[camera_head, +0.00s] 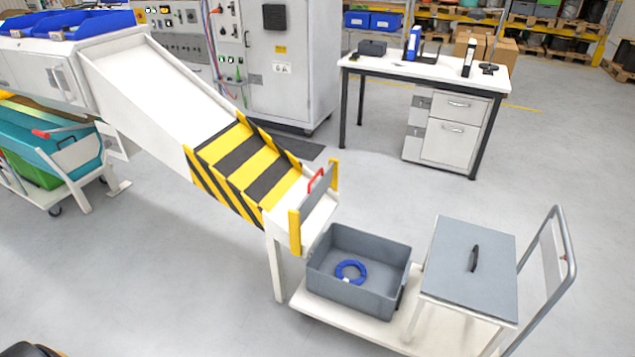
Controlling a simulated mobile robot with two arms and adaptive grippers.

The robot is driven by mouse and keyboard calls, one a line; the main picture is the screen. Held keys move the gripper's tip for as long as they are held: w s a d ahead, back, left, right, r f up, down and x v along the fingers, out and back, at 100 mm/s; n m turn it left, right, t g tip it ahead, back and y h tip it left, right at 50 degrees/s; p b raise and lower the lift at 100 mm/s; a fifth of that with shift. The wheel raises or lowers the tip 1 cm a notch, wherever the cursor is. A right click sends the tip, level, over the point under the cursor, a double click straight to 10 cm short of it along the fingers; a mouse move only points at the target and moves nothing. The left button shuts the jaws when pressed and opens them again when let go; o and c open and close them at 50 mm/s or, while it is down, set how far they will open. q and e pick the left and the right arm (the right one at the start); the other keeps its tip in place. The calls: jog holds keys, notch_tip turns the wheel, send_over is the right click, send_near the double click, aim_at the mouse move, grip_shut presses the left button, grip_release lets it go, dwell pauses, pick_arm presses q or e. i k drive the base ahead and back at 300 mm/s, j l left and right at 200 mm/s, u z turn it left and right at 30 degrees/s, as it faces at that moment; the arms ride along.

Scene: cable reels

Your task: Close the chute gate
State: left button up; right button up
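The white chute (165,95) slopes down from the upper left to the lower middle. Its lower part has yellow and black stripes (240,165). At its lower end the chute gate (313,196), a grey panel with a red handle (316,180) on top, stands between two yellow posts (295,232). Part of the white chute end shows beside and below the panel; I cannot tell how far the panel is from the chute floor. Neither of my grippers is in view.
Below the chute end, a grey bin (335,290) holding a blue coil (351,271) stands on a white cart (345,323). A grey-topped stand (465,285) is beside it. A desk (425,68) stands behind. The floor left of the chute's leg is clear.

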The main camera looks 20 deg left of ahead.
aim_at(315, 193)
jog(key=i+j+z, duration=0.1)
jog(key=i+j, duration=0.7)
jog(key=j, duration=0.15)
